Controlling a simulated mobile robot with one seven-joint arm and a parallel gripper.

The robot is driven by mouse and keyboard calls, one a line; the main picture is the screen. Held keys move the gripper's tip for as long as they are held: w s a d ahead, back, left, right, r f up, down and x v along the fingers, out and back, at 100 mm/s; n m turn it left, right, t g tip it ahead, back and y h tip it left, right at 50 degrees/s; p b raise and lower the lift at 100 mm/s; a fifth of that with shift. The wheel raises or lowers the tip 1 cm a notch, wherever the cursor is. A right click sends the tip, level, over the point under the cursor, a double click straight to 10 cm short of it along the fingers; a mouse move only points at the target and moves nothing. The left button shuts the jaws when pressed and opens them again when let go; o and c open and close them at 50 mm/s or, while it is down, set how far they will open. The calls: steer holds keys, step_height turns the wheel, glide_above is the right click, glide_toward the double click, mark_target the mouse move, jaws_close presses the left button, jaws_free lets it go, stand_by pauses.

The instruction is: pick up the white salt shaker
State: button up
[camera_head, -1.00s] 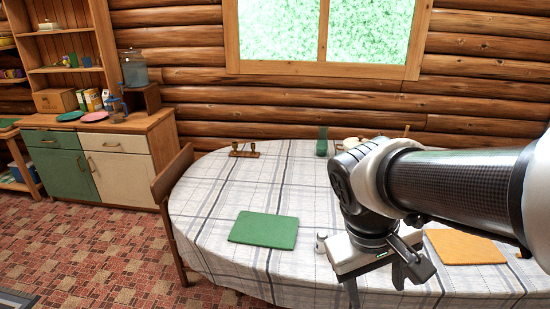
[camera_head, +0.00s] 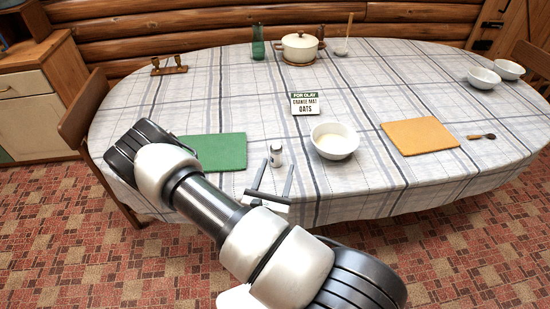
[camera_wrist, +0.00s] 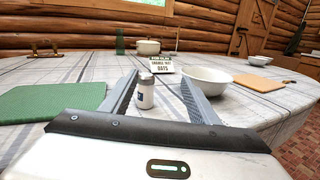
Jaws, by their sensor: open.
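The white salt shaker (camera_head: 275,154) stands upright near the front of the table, just right of the green mat. It has a grey top and a dark mark on its side. My gripper (camera_head: 276,168) is open, low over the table's front edge, with its fingers pointing toward the shaker. In the wrist view the shaker (camera_wrist: 145,91) shows between the two open fingers (camera_wrist: 155,86), nearer the left one. I cannot tell how deep it sits between them, and nothing is gripped.
A white bowl (camera_head: 334,141) stands close right of the shaker, with an oats sign (camera_head: 305,103) behind. The green mat (camera_head: 219,152) lies left, an orange mat (camera_head: 419,135) and a spoon (camera_head: 482,136) right. A pot (camera_head: 299,48) stands at the back.

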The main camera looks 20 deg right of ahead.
mark_target(277, 154)
steer(key=f, duration=0.1)
steer(key=f+n+y, duration=0.1)
steer(key=w+a+f+n+y, duration=0.1)
steer(key=f, duration=0.1)
steer(key=shift+t, duration=0.4)
steer(key=x, duration=1)
steer(key=shift+b+x, duration=0.35)
steer(key=shift+x, duration=2.75)
steer(key=shift+w+a, duration=0.1)
steer(key=c, duration=1.2)
step_height(277, 154, up, 10)
steer(key=p, duration=0.1)
steer(key=shift+p, duration=0.3)
